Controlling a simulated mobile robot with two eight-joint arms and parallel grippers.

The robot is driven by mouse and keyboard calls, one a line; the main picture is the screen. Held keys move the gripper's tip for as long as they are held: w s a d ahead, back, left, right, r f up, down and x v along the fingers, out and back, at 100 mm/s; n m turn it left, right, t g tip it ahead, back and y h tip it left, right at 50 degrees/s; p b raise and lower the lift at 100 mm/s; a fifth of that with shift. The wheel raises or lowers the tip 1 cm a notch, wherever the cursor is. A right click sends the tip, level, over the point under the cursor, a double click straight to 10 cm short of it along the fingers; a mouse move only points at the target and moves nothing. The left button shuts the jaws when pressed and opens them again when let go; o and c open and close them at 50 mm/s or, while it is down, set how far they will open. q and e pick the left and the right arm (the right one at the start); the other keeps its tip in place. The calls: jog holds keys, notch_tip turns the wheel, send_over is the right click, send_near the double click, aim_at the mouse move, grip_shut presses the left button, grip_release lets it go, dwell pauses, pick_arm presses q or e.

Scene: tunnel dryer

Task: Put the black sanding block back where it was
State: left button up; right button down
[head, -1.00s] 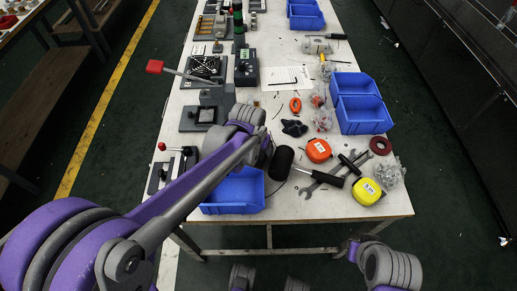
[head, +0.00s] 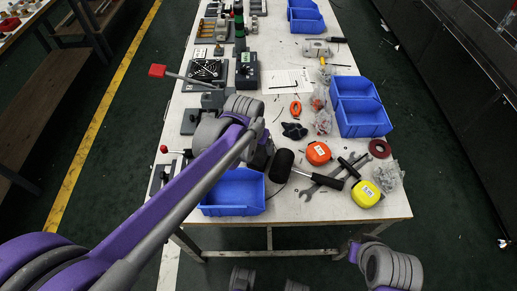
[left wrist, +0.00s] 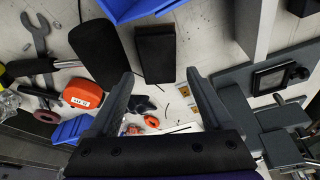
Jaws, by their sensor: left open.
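A black block (left wrist: 155,52), which I take to be the sanding block, stands on the white tabletop in the left wrist view, between the mallet head and a grey fixture. My right gripper is not in view.
The black mallet (head: 281,164) lies just right of the left gripper. The front blue bin (head: 235,192) is at the near edge. An orange tape measure (head: 318,152), a yellow one (head: 366,192) and wrenches lie to the right. Grey fixtures with a red-knobbed lever (head: 157,71) line the left side.

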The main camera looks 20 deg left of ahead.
pick_arm(q)
jog(key=v, duration=0.6)
jog(key=shift+p, duration=0.4)
jog(key=shift+r, duration=0.1)
jog(key=s+a+r+p, duration=0.1)
jog(key=s+a+p, duration=0.1)
jog(key=s+p, duration=0.2)
jog(key=s+a+r+n+t+p, duration=0.1)
jog(key=s+p, duration=0.3)
jog(key=s, duration=0.7)
jog(key=shift+s+a+t, duration=0.3)
jog(key=shift+a, duration=0.3)
